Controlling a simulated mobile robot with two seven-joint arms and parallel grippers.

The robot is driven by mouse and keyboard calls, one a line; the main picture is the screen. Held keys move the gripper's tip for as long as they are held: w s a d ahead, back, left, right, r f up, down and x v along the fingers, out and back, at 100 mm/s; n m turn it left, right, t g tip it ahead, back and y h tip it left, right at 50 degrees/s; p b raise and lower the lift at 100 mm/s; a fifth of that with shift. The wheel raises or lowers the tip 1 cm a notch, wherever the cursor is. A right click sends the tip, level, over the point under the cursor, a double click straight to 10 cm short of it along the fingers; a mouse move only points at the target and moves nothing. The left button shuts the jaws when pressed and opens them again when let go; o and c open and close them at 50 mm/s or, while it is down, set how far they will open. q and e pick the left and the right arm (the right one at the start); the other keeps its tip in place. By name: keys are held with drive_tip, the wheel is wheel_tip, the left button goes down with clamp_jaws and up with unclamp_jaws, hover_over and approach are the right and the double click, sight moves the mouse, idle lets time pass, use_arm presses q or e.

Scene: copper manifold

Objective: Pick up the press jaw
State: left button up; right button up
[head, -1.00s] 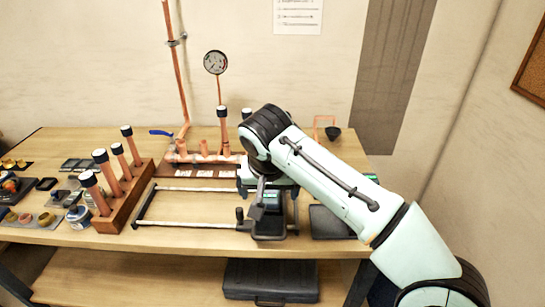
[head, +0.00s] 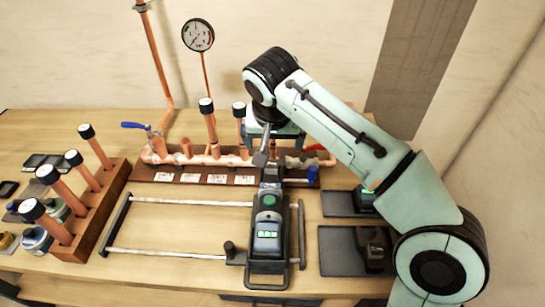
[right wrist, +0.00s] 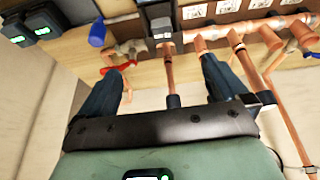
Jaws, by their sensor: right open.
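The press tool (head: 268,222), dark with green parts and a lit green display, lies lengthwise on the table at the middle of the head view. A narrow dark grey piece (head: 263,152) at its far end looks like the press jaw; my arm and gripper partly cover that area. My right gripper (right wrist: 165,95) is open over the manifold, its two dark blue fingers apart. A copper pipe (right wrist: 171,75) with a dark end shows between them, and a dark block (right wrist: 160,28) lies beyond. I cannot tell whether the fingers touch anything. My left gripper is out of view.
The copper manifold (head: 200,158) with a blue-handled valve and gauge (head: 198,35) runs along the back. A wooden rack (head: 102,215) of capped copper tubes stands left. Dark trays (head: 338,250) with black devices lie right. A rail frame (head: 180,203) lies in front.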

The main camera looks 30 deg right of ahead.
sight(272, 162)
drive_tip(key=x, duration=0.3)
drive_tip(key=b+x, duration=0.1)
drive_tip(key=x, duration=0.2)
drive_tip(key=shift+s+f, duration=0.1)
drive_tip(key=shift+f, duration=0.35)
drive_tip(key=shift+a+b+x, duration=0.15)
drive_tip(key=shift+b+x, duration=0.2)
drive_tip(key=shift+x, duration=1.25)
drive_tip(key=shift+a+b+x, duration=0.15)
drive_tip(key=shift+b+x, duration=0.15)
drive_tip(key=shift+x, duration=1.25)
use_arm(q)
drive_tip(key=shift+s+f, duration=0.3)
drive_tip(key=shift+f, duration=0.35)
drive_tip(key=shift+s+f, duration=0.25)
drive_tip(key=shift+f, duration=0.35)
use_arm(e)
drive_tip(key=c, duration=1)
